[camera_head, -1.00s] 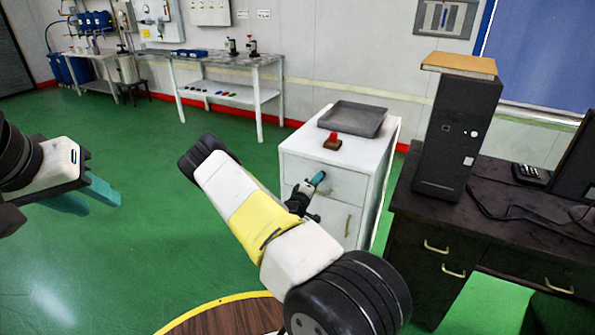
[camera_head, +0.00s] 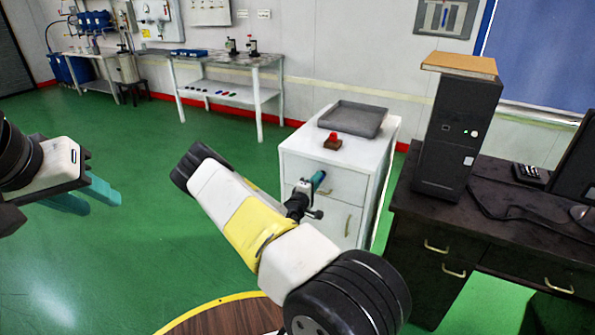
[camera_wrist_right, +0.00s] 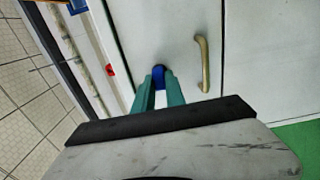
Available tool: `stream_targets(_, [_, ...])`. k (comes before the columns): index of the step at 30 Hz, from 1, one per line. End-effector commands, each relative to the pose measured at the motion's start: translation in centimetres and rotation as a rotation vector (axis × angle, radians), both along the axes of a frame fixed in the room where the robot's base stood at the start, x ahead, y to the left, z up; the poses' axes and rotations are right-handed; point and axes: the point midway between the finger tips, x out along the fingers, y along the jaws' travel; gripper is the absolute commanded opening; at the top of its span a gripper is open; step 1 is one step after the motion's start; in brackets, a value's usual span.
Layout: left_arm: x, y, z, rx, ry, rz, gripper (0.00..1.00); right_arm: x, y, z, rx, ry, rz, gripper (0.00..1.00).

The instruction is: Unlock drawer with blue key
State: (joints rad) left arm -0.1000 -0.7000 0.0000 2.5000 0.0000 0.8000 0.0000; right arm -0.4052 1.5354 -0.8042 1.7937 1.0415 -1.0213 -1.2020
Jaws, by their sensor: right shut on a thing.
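The white drawer cabinet (camera_head: 298,165) stands right of centre in the head view, with its upper drawer and the lower door shut. My right gripper (camera_head: 319,178) is at the upper drawer front. In the right wrist view, my right gripper (camera_wrist_right: 158,90) is shut on the blue key (camera_wrist_right: 158,71), whose rounded blue head shows between the teal fingertips. The key is at the white front, left of the brass handle (camera_wrist_right: 203,62). The keyhole is hidden, so I cannot tell how deep the key sits. My left gripper (camera_head: 86,194) is open and empty, away from the cabinet.
A grey tray (camera_head: 353,118) and a red piece on a brown base (camera_head: 333,142) are on the cabinet top. A dark desk (camera_head: 480,225) with a black computer tower (camera_head: 456,135) stands close on the right. The green floor (camera_head: 140,150) to the left is clear.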

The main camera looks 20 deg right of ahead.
Motion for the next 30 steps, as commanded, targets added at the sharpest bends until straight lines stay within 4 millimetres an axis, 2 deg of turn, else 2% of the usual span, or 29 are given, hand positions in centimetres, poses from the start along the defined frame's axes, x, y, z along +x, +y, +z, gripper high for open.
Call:
stream_targets(2, [0.0, 0.0, 0.0, 0.0, 0.0, 0.0, 0.36, 0.0, 0.1, -0.1, 0.0, 0.003, 0.002, 0.0])
stream_targets(3, [0.0, 0.0, 0.0, 0.0, 0.0, 0.0, 0.36, 0.0, 0.1, -0.1, 0.0, 0.003, 0.002, 0.17])
stream_targets(6, [0.0, 0.0, 0.0, 0.0, 0.0, 0.0, 0.36, 0.0, 0.1, -0.1, 0.0, 0.003, 0.002, 0.37])
stream_targets(17, [0.0, 0.0, 0.0, 0.0, 0.0, 0.0, 0.36, -0.2, 0.3, 0.0, 0.001, 0.001, 0.001, 0.37])
stream_targets(30, [0.0, 0.0, 0.0, 0.0, 0.0, 0.0, 0.36, -4.4, 5.2, 0.0, 0.001, 0.002, 0.002, 0.37])
